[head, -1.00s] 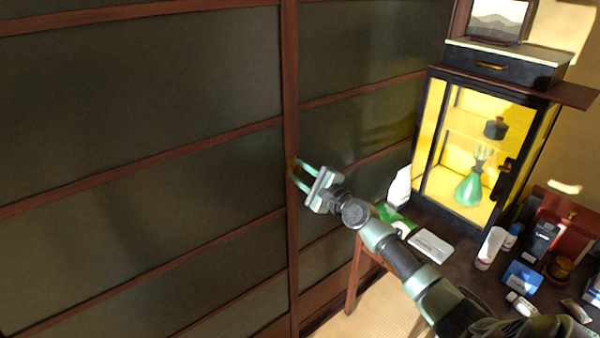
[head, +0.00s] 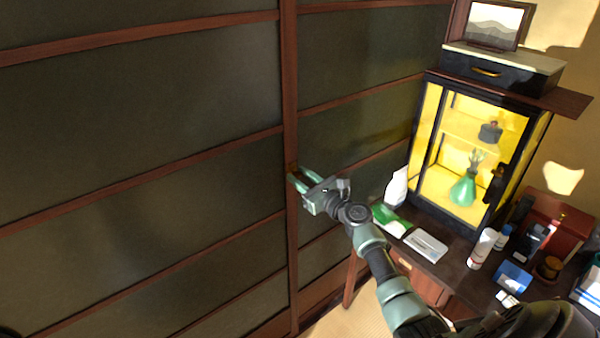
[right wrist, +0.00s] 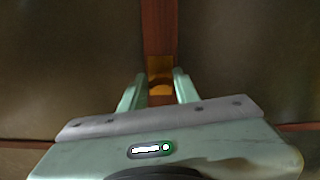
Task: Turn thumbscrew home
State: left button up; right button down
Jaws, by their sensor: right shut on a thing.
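The thumbscrew shows as a small brass-coloured piece (right wrist: 160,66) on the dark reddish wooden upright of the sliding panels. In the head view it is tiny and mostly hidden at my fingertips. My right gripper (head: 298,175) reaches the upright from the right. In the right wrist view its two pale green fingers (right wrist: 158,84) stand on either side of the brass piece, shut on it. How deep the screw sits cannot be told. My left gripper is not in view.
Dark panels with wooden rails (head: 140,190) fill the left. At right, a lit glass cabinet (head: 425,140) holds a green vase (head: 464,190). A low desk (head: 455,268) carries a white bottle (head: 397,187), a green packet (head: 390,221) and several small items. Tatami floor (head: 350,318) shows below.

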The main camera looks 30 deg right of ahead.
jog(key=shift+m+p, duration=0.35)
jog(key=shift+m, duration=0.25)
jog(key=c, duration=1)
grip_release()
jog(key=shift+c, duration=0.2)
jog(key=s, duration=0.7)
jog(key=shift+s+d, duration=0.3)
jog(key=shift+s, duration=0.1)
